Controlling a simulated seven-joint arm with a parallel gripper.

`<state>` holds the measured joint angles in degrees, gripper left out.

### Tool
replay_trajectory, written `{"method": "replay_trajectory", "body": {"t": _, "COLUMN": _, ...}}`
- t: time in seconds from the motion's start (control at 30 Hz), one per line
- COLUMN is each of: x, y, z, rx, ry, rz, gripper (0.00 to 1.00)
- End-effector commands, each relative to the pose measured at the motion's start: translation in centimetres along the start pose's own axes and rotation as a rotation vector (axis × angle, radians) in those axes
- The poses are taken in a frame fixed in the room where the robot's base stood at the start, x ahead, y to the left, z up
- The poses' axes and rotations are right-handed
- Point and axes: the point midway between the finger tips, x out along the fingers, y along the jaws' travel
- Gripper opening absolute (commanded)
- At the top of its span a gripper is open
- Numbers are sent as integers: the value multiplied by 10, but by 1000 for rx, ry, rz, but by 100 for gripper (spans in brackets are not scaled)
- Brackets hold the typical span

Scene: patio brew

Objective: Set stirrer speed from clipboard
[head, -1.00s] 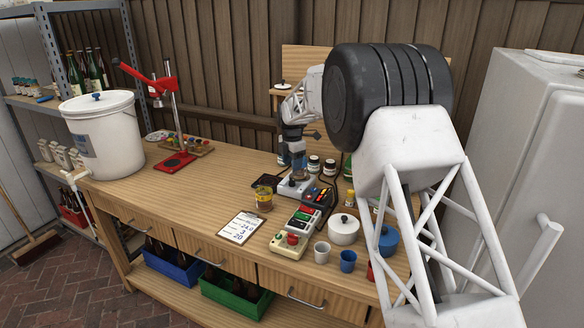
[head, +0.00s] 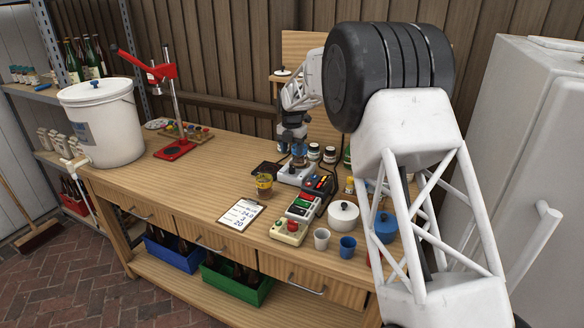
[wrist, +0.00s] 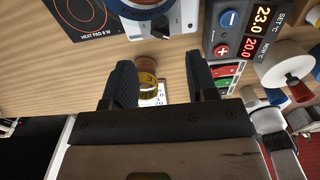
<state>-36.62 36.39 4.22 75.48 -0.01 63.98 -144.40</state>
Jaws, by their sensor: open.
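The clipboard (head: 239,215) lies flat near the bench's front edge. Its sheet has several printed lines, the lower ones reading about 3 and 20; the rest is too small to read surely. The white stirrer (head: 292,174) stands at the back of the bench, under my gripper (head: 298,161). In the wrist view, part of a white and blue unit (wrist: 178,28), apparently the stirrer, shows at the top edge, just beyond my gripper (wrist: 160,75). The fingers are apart with nothing held. A yellow-banded jar (wrist: 148,78) shows between them, farther off, before part of the clipboard (wrist: 164,90).
The temperature controller (wrist: 238,30) reads 23.0 and 20.0. A dark heat pad (wrist: 80,14) lies on the other side. A red-buttoned box (head: 290,231), white pot (head: 343,216) and cups (head: 347,247) crowd the right. The bench's left middle (head: 205,180) is clear.

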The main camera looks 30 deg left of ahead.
Motion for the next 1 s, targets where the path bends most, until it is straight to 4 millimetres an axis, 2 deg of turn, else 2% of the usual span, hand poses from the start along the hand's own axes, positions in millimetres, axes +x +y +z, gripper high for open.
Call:
{"method": "replay_trajectory", "body": {"t": 0.1, "x": -1, "y": 0, "z": 0, "rx": -120, "ry": -1, "rz": 1, "gripper": 53}}
{"method": "replay_trajectory", "body": {"t": 0.3, "x": 0, "y": 0, "z": 0, "rx": -239, "ry": 0, "rz": 0, "gripper": 53}}
{"method": "replay_trajectory", "body": {"t": 0.77, "x": 0, "y": 0, "z": 0, "rx": -257, "ry": -1, "rz": 0, "gripper": 53}}
{"method": "replay_trajectory", "body": {"t": 1.0, "x": 13, "y": 0, "z": 0, "rx": -256, "ry": -1, "rz": 0, "gripper": 53}}
